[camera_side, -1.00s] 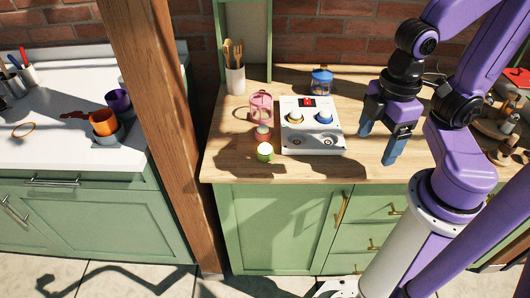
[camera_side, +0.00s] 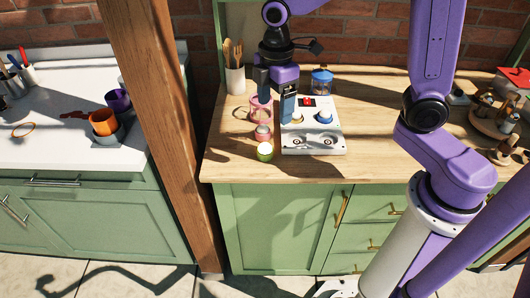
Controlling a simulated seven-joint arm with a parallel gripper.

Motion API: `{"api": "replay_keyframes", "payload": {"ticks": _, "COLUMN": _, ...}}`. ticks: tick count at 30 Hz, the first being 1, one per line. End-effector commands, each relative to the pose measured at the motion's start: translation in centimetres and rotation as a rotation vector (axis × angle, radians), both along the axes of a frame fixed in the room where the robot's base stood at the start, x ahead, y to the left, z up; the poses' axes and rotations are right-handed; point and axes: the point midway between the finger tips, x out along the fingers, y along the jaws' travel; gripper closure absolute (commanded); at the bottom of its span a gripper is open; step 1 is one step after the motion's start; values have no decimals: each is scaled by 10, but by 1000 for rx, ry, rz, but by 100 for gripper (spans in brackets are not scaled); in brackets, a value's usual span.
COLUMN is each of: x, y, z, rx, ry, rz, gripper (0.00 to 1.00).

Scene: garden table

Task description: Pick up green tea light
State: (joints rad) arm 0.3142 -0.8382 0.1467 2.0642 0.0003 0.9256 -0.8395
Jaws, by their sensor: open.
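The green tea light (camera_side: 265,152), a small green cup with a pale top, stands on the wooden counter near its front left. A pinkish-red tea light (camera_side: 263,132) stands just behind it. My gripper (camera_side: 276,110) is open and empty, pointing down behind and above the two tea lights. One finger overlaps the left edge of the white device in the view, and the other overlaps the pink lantern. The green tea light is fully visible and apart from the fingers.
A white device with knobs (camera_side: 313,140) stands right of the tea lights. A pink lantern (camera_side: 260,108) is behind them, and a blue-lidded jar (camera_side: 322,80) and a utensil cup (camera_side: 235,78) stand farther back. The counter front left (camera_side: 225,165) is clear.

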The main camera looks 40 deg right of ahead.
Motion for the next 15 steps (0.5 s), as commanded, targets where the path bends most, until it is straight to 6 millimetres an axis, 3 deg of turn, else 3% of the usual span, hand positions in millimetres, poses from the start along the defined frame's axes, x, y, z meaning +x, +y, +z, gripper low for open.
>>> {"api": "replay_keyframes", "payload": {"ticks": 6, "x": 34, "y": -5, "z": -7, "rx": -3, "ry": 5, "rz": 38, "gripper": 20}}
{"api": "replay_keyframes", "payload": {"ticks": 11, "x": 41, "y": -7, "z": -11, "rx": -3, "ry": 6, "rz": 51, "gripper": 20}}
{"api": "replay_keyframes", "payload": {"ticks": 15, "x": 40, "y": -7, "z": -28, "rx": -5, "ry": 9, "rz": 52, "gripper": 20}}
